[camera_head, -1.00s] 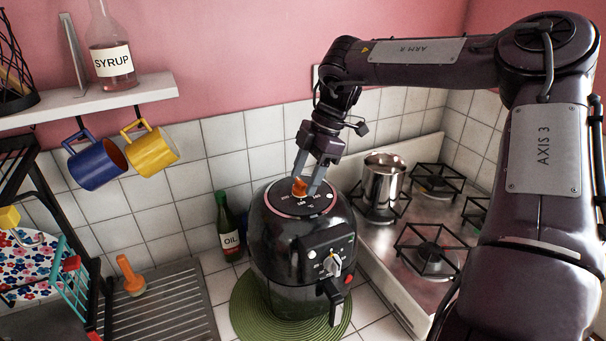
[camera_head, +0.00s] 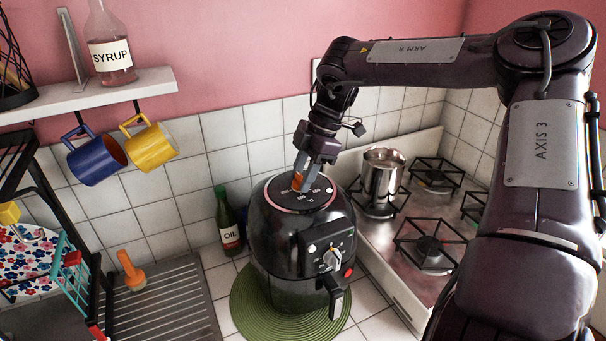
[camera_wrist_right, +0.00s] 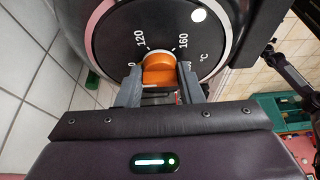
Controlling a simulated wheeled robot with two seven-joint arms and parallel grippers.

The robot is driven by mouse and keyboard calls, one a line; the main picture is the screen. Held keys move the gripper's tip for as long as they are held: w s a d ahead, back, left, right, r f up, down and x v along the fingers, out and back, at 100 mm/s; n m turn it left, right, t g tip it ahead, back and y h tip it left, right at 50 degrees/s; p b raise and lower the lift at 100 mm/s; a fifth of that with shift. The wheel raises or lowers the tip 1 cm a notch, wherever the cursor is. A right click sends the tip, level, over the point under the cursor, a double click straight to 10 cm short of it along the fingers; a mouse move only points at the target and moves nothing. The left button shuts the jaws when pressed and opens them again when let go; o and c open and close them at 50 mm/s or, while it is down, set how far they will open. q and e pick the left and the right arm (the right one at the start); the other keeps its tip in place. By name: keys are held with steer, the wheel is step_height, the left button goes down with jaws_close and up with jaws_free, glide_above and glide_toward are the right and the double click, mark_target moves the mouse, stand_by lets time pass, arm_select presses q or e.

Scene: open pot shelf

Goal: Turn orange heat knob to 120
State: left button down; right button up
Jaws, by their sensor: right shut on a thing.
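The orange heat knob (camera_head: 297,182) is on the round black top of the air fryer (camera_head: 290,245). My right gripper (camera_head: 302,181) comes down from above and is shut on the knob. In the right wrist view the orange knob (camera_wrist_right: 158,70) sits between the two fingers of the right gripper (camera_wrist_right: 160,88). The dial (camera_wrist_right: 110,40) around it shows 120 at upper left of the knob and 160 at upper right, with °C further right. The fingers hide part of the scale, and I cannot tell exactly where the knob points. My left gripper is not in view.
A green oil bottle (camera_head: 227,222) stands close left of the fryer. A steel pot (camera_head: 383,174) stands on the stove (camera_head: 400,270) to the right. The fryer rests on a green mat (camera_head: 246,310). Mugs (camera_head: 150,145) hang under the shelf at upper left.

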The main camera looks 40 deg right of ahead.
steer(key=shift+f+m+t+b, duration=0.15)
steer(key=shift+m+t+b, duration=0.15)
steer(key=shift+m+b, duration=0.45)
steer(key=m+b, duration=0.1)
steer(key=m, duration=0.1)
steer(key=m+t+h+b, duration=0.1)
steer(key=m+b, duration=0.1)
steer(key=shift+s+a, duration=0.15)
steer(key=m+t+h+b, duration=0.1)
steer(key=m+b, duration=0.1)
steer(key=m, duration=0.1)
steer(key=shift+m+h, duration=0.3)
steer(key=shift+m, duration=0.05)
steer(key=shift+s+a+m+t+h+b, duration=0.15)
steer(key=shift+m+h+b, duration=0.25)
steer(key=shift+m, duration=0.5)
steer(key=shift+w+m+t+h+b, duration=0.1)
steer(key=shift+m+t+h+b, duration=0.1)
steer(key=shift+m+b, duration=0.55)
steer(key=shift+r+m, duration=0.2)
steer(key=shift+m, duration=0.15)
steer(key=o, duration=1)
steer(key=shift+c, duration=0.2)
steer(key=b+v, duration=0.1)
steer(key=v, duration=0.6)
steer(key=shift+r, duration=0.4)
